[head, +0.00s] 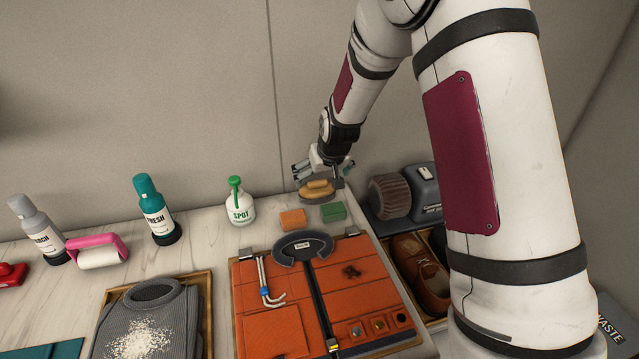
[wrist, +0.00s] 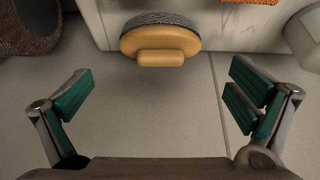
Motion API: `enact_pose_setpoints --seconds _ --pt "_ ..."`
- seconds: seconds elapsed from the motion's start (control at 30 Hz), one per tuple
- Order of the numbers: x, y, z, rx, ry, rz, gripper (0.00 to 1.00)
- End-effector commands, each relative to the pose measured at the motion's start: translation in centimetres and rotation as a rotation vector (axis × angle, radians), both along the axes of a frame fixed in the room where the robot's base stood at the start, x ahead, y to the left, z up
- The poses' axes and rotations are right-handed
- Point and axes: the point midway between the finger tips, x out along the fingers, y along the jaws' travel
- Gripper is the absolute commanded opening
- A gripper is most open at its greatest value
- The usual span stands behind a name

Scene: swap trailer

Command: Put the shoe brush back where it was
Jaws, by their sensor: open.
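The shoe brush (head: 318,188) has a tan wooden back with a small raised grip and dark bristles. It rests bristles down near the back edge of the marble counter, by the wall. My gripper (head: 322,167) is right by it, on its wall side in the head view, partly overlapping it. In the wrist view the brush (wrist: 160,45) lies at top centre, beyond the fingertips. My gripper (wrist: 158,88) is wide open there, with green pads and nothing between them. The fingers look clear of the brush.
An orange sponge (head: 293,219) and a green sponge (head: 333,212) lie in front of the brush. A spot bottle (head: 240,207) stands left. A grey machine with a round brush (head: 390,196) stands right, behind brown shoes (head: 421,268). An orange garment (head: 270,290) lies in front.

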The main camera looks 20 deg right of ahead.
Motion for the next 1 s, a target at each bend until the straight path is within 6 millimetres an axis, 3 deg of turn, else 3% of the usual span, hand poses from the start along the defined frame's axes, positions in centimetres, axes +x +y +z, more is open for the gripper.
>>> enact_pose_setpoints --seconds 0.2,0.53,0.63,0.77,1.0 --pt "-1.6 0.0 2.9 0.0 -0.001 0.001 1.0" --pt "-2.5 0.0 4.5 0.0 -0.001 0.001 1.0" --pt "-3.6 0.0 6.6 0.001 -0.002 0.003 1.0" --pt "-6.8 0.2 11.0 0.002 0.001 0.006 1.0" --pt "-15.3 0.3 18.2 0.002 0.019 0.009 1.0"
